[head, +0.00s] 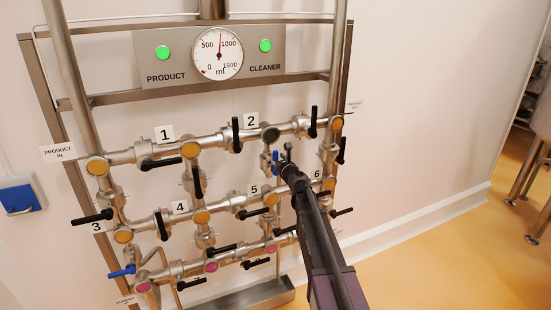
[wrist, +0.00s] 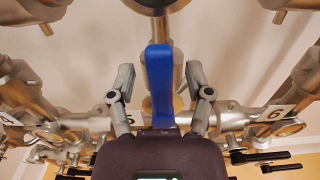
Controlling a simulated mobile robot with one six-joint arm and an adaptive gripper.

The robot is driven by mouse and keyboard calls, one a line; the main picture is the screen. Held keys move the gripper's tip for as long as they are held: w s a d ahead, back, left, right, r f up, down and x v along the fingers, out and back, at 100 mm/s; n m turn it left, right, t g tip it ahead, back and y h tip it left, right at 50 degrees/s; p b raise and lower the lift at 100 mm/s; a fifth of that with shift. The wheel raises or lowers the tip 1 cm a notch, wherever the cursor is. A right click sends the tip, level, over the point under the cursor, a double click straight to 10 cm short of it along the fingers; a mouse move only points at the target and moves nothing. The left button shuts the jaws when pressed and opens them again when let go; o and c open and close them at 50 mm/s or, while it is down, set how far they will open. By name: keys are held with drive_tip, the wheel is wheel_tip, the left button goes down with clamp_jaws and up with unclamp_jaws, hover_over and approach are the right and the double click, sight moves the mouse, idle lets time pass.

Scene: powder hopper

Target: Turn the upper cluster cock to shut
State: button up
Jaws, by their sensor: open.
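The upper cluster cock has a blue lever (head: 275,161), below the pipe junction right of label 2. The lever looks roughly upright in the head view. In the wrist view the blue lever (wrist: 160,85) stands upright in the middle, in line with the pipe above it. My gripper (head: 287,156) is right at the lever, and my arm partly hides the pipes below. In the wrist view my gripper (wrist: 161,74) is open, with one finger on each side of the lever and visible gaps between. The lower end of the lever is hidden behind my gripper's body.
Black-handled valves surround the spot, such as the upright one by label 2 (head: 236,134) and another to its right (head: 313,122). A second blue lever (head: 122,271) sits at lower left. The round gauge (head: 218,53) is above. Open floor (head: 440,250) lies to the right.

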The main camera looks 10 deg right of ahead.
drive_tip(key=shift+w, duration=0.4)
clamp_jaws()
